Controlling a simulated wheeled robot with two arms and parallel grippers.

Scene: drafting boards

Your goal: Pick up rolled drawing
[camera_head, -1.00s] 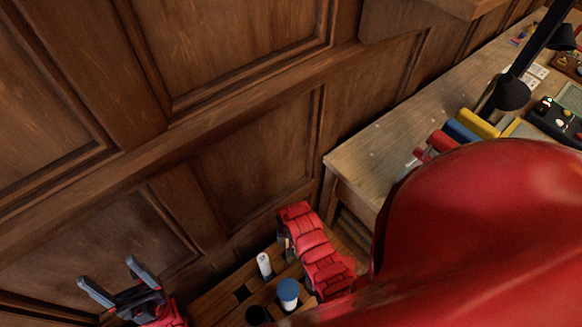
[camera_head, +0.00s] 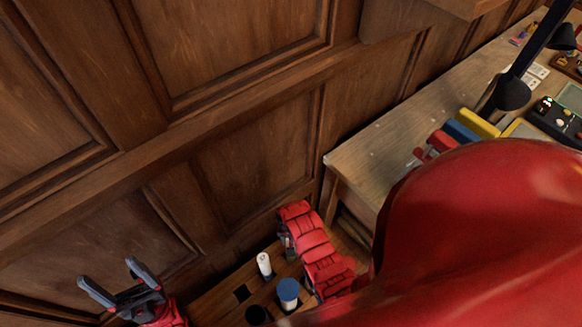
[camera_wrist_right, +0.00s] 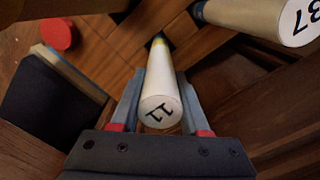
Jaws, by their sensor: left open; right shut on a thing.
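In the right wrist view a white rolled drawing (camera_wrist_right: 160,98) lies between the fingers of my right gripper (camera_wrist_right: 160,76). The fingers are shut on it. Its near end carries a black number that looks like 11, and its far end has a yellow band over a dark opening in the wooden rack. I cannot tell whether that end is inside the opening. In the head view my red right arm covers part of the rack (camera_head: 222,300). My left gripper (camera_head: 106,272) is open and empty at the lower left.
A roll marked 37 (camera_wrist_right: 300,20) is beside the held one. The head view shows a white roll (camera_head: 264,266) and a blue-topped roll (camera_head: 289,291) in the rack. A wooden desk (camera_head: 385,140) with coloured rolls and a lamp stands at right. The panelled wall (camera_head: 230,60) is close behind.

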